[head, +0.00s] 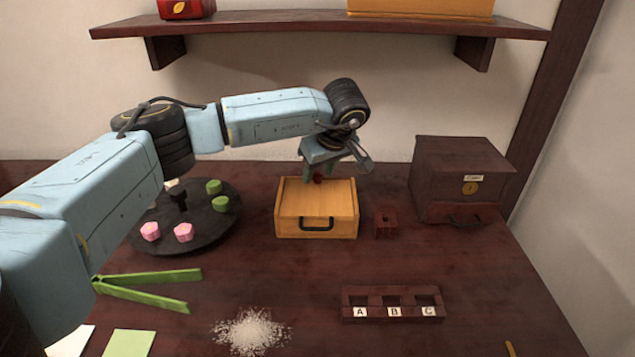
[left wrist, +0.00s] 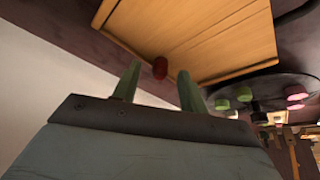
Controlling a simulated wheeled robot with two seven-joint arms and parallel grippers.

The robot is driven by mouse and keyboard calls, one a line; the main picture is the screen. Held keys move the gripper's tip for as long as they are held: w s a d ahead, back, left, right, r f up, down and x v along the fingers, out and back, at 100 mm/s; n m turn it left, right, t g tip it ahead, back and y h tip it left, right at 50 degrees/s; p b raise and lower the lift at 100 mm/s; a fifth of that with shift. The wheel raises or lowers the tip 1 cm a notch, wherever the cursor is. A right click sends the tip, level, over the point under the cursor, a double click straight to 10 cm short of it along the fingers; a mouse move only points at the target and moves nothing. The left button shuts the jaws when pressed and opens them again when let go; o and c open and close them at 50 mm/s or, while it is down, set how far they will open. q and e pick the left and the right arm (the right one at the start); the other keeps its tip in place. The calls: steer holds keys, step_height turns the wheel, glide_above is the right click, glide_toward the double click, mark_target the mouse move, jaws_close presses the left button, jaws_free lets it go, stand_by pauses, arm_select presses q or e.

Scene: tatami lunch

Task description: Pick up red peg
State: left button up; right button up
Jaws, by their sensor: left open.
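The red peg (head: 318,179) shows as a small dark red piece at the back of the top of the light wooden box (head: 288,222). In the left wrist view the red peg (left wrist: 160,68) stands out from the wooden surface, between and just beyond the fingertips. My left gripper (head: 318,177) is over the back edge of the box, its fingers pointing down. In the left wrist view the left gripper (left wrist: 158,80) is open, with its green fingers apart on either side of the peg. I cannot tell whether a finger touches it. My right gripper is not in view.
A dark turntable (head: 205,240) with pink and green pieces stands left of the box. A small dark red block (head: 386,222) and a dark chest (head: 455,190) stand to the right. Green tongs (head: 150,277), white grains (head: 250,332) and a rack labelled A, B, C (head: 392,313) lie in front.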

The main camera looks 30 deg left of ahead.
arm_select(q)
jaws_close()
steer(key=shift+r, duration=0.2)
stand_by(0.5)
